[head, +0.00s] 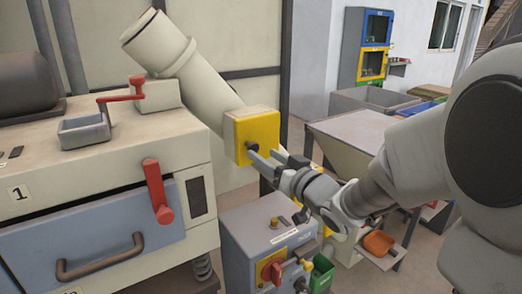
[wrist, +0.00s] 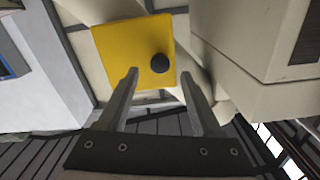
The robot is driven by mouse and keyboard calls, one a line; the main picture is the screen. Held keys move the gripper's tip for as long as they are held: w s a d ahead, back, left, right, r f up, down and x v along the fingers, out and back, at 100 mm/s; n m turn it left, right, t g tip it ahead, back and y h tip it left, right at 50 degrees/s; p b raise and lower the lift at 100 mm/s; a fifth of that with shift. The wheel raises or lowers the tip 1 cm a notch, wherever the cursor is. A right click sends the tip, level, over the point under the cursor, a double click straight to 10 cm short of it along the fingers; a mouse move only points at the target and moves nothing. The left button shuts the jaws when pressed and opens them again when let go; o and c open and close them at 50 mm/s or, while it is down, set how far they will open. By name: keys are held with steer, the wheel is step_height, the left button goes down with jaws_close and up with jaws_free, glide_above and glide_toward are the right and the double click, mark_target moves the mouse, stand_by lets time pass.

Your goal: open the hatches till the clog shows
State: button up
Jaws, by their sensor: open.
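A yellow hatch (head: 254,132) with a dark round knob (head: 251,146) sits at the lower end of a slanted cream pipe (head: 185,72). It looks shut. The hatch (wrist: 115,48) and its black knob (wrist: 160,63) also show in the wrist view. My gripper (head: 267,156) is open and empty, its fingers pointing at the hatch. In the wrist view, the knob lies between the open fingertips (wrist: 158,73); I cannot tell whether they touch it. A second yellow part (head: 325,203) lower down is mostly hidden behind my gripper. No clog is visible.
A cream machine marked 1 (head: 70,145) with a blue-grey drawer (head: 100,240) and red lever (head: 158,190) stands left. A grey control box (head: 265,235) with a red knob is below my gripper. A hopper (head: 350,130) stands behind, with an orange scoop (head: 378,243) lower right.

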mark_target(255, 148)
steer(key=shift+x, duration=1.85)
jaws_close()
